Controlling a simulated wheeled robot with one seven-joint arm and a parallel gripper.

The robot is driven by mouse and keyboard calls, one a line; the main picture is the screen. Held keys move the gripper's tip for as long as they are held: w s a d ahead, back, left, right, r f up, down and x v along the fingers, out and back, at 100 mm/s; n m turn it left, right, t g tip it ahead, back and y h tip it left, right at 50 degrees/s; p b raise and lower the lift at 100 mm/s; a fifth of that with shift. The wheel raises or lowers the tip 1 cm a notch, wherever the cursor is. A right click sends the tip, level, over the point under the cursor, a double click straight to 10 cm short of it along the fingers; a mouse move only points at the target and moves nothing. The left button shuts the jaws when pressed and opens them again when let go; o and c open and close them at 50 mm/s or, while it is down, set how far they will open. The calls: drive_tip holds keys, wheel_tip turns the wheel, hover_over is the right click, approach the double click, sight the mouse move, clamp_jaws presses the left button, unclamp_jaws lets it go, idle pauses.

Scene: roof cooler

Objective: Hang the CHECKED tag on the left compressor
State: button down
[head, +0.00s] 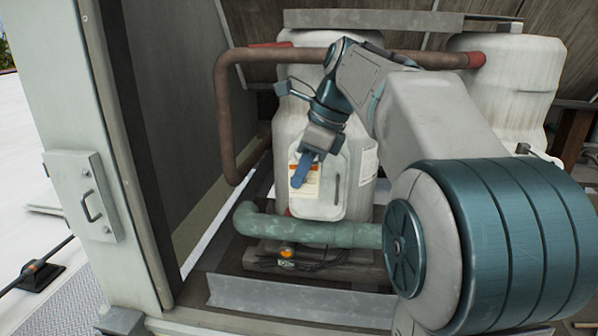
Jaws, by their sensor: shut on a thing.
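The left compressor (292,127) is a worn white tank behind a horizontal brown pipe. It has a rounded front cover with a dark handle on the cover's right side. A white and orange card (304,191) shows behind the blue piece, seemingly on the cover. I cannot tell whether the blue piece touches the compressor. My arm hides the compressor's upper right part.
The right compressor (510,85) stands behind my arm. A brown pipe (228,120) bends down left of the left compressor, and a green pipe (290,229) crosses below it. An open cabinet panel (75,100) with a handle stands at left. A metal lip (290,292) runs along the front.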

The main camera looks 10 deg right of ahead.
drive_tip(key=w, duration=0.1)
drive_tip(key=w+d+f+p, duration=0.1)
drive_tip(key=w, duration=0.3)
drive_tip(key=shift+d+f, duration=0.15)
drive_tip(key=shift+d, duration=0.25)
drive_tip(key=shift+f, duration=0.1)
idle(0.3)
drive_tip(key=c, duration=1.3)
unclamp_jaws()
drive_tip(key=p+v, duration=0.1)
drive_tip(key=v, duration=1.3)
drive_tip(key=shift+p, duration=0.35)
drive_tip(key=shift+s+f, duration=0.1)
